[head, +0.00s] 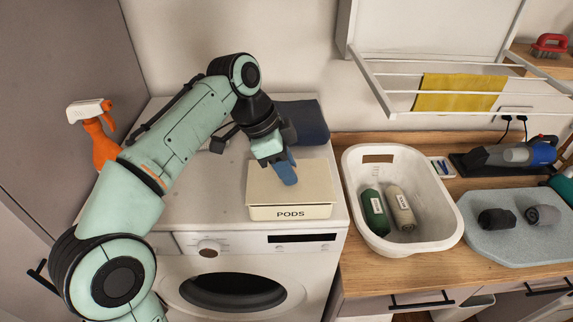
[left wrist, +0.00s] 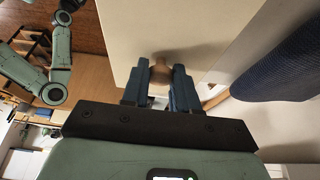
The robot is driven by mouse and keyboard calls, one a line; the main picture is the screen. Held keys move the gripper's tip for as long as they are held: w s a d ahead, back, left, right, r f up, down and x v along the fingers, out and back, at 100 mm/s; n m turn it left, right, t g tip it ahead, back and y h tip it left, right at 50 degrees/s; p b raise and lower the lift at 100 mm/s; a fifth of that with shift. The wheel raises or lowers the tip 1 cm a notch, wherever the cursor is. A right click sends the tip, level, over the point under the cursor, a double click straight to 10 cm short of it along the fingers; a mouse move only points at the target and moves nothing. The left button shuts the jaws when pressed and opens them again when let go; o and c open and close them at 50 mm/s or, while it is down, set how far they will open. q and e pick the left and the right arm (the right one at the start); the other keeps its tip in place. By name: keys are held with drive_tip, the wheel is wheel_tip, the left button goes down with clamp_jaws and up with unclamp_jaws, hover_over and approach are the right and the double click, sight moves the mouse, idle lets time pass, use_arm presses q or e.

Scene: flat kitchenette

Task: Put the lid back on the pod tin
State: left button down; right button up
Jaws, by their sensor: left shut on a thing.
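The cream pod tin (head: 290,213), marked PODS, stands on top of the washing machine near its front right. Its cream lid (head: 272,183) lies over the tin's top and looks level with it; whether it is fully seated I cannot tell. My left gripper (head: 286,170) is over the lid, pointing down. In the left wrist view the gripper (left wrist: 160,90) is shut on the lid's round brown knob (left wrist: 160,70), with the pale lid (left wrist: 190,25) behind it. The knob is hidden in the head view. My right gripper is not in view.
A dark blue folded cloth (head: 303,122) lies behind the tin. An orange spray bottle (head: 101,145) stands at the left. A white basket (head: 437,233) with two bottles is on the wooden counter to the right. A drying rack (head: 400,90) juts from the wall.

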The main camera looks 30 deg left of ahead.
use_arm(q)
drive_tip(key=shift+f, duration=0.45)
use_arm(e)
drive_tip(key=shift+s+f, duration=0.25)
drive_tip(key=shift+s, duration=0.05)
use_arm(q)
drive_tip(key=c, duration=0.8)
unclamp_jaws()
drive_tip(key=p+v, duration=0.1)
drive_tip(key=v, duration=0.6)
drive_tip(key=shift+r+p, duration=0.25)
drive_tip(key=shift+p, duration=0.1)
drive_tip(key=v, duration=0.4)
drive_tip(key=shift+a+r, duration=0.1)
drive_tip(key=shift+r, duration=0.15)
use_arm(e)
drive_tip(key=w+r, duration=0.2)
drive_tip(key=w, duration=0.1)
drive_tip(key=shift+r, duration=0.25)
